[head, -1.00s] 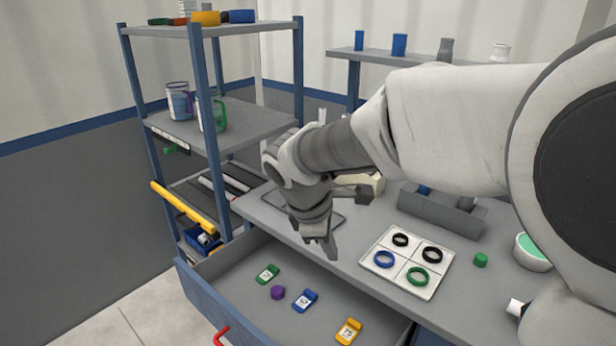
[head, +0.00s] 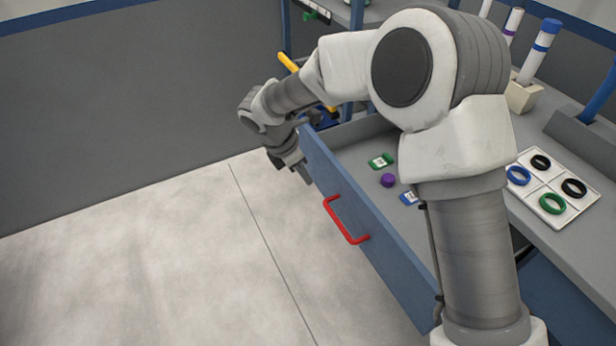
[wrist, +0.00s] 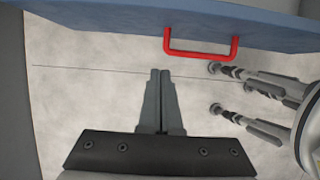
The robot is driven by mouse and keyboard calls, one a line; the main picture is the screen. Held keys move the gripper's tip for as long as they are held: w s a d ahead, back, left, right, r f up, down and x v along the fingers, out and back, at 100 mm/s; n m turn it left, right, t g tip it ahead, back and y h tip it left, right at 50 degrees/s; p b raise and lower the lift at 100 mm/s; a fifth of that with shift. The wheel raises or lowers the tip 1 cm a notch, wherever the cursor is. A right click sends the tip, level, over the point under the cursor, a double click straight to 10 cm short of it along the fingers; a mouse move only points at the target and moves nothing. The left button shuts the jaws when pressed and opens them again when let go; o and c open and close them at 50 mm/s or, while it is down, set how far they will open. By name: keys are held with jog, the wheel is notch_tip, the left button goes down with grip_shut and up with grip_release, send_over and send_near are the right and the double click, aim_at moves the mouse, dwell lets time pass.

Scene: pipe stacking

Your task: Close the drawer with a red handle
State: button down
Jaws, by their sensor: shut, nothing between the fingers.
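The blue-fronted drawer (head: 385,240) stands pulled open below the grey worktop. Its red handle (head: 346,219) is on the outer face of the front. In the wrist view the red handle (wrist: 201,48) is on the blue drawer front (wrist: 120,14), ahead of and a little right of the fingertips. My gripper (head: 306,177) is outside the drawer, near the far end of its front. The wrist view shows my gripper (wrist: 160,72) with its fingers together and empty, and a gap of floor shows between them and the handle.
The drawer holds a green item (head: 380,161), a purple piece (head: 388,180) and a blue item (head: 409,198). A white tray of rings (head: 552,183) lies on the worktop. The floor (head: 190,260) before the drawer is clear. My arm hides part of the drawer.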

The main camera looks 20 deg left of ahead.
aim_at(330, 185)
jog(key=shift+w+d+f+b, duration=0.5)
jog(key=shift+w+d+f, duration=0.35)
jog(key=shift+f, duration=0.4)
jog(key=shift+w+d+f+b, duration=0.45)
jog(key=shift+w+d+f, duration=0.35)
jog(key=shift+f, duration=0.4)
jog(key=shift+w+d+f+b, duration=0.5)
jog(key=shift+w+d+f, duration=0.15)
jog(key=shift+w+f, duration=0.5)
jog(key=shift+s+f, duration=0.1)
